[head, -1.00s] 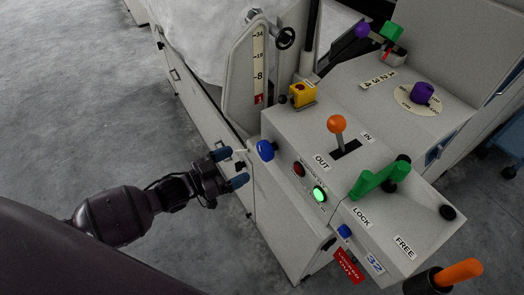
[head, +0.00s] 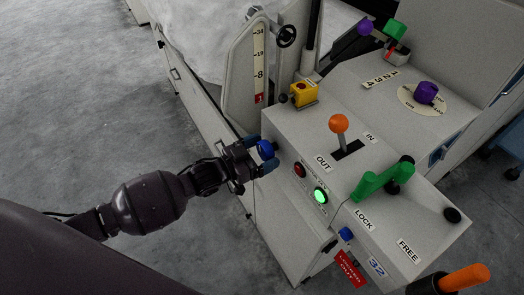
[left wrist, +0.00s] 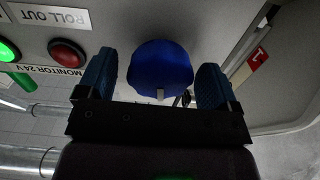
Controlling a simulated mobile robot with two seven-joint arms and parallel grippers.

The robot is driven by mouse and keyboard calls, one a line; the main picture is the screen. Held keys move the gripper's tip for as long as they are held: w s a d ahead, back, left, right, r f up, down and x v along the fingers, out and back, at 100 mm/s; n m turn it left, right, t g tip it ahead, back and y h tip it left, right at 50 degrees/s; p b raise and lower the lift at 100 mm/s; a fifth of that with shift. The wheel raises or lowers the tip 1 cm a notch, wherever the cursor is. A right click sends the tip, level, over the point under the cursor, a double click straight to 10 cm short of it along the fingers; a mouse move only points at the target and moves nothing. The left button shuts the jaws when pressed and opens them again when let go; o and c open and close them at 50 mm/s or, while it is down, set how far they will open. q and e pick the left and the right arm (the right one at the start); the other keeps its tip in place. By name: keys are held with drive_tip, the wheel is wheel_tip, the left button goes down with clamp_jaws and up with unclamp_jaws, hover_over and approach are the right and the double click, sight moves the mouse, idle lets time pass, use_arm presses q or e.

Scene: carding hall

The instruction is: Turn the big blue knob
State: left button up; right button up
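The big blue knob (head: 266,150) sits on the left end face of the grey control box. In the left wrist view the knob (left wrist: 161,68) shows as a round blue cap with a small pale mark at its lower edge. My left gripper (head: 261,154) is at the knob, with one blue fingertip on each side of it. In the left wrist view my left gripper (left wrist: 157,85) is open, and gaps show between both fingers and the knob. My right gripper does not show.
An orange-ball lever (head: 339,124), a red button (head: 299,170), a lit green button (head: 320,195) and a green handle (head: 382,180) are on the control box near the knob. A yellow box (head: 304,93) stands behind. Open floor lies to the left.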

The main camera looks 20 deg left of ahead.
use_arm(q)
drive_tip(key=c, duration=0.8)
drive_tip(key=shift+r+m+p, duration=0.15)
drive_tip(key=shift+m+p, duration=0.35)
drive_tip(key=shift+m, duration=0.9)
drive_tip(key=shift+f, duration=0.2)
drive_tip(key=o, duration=0.9)
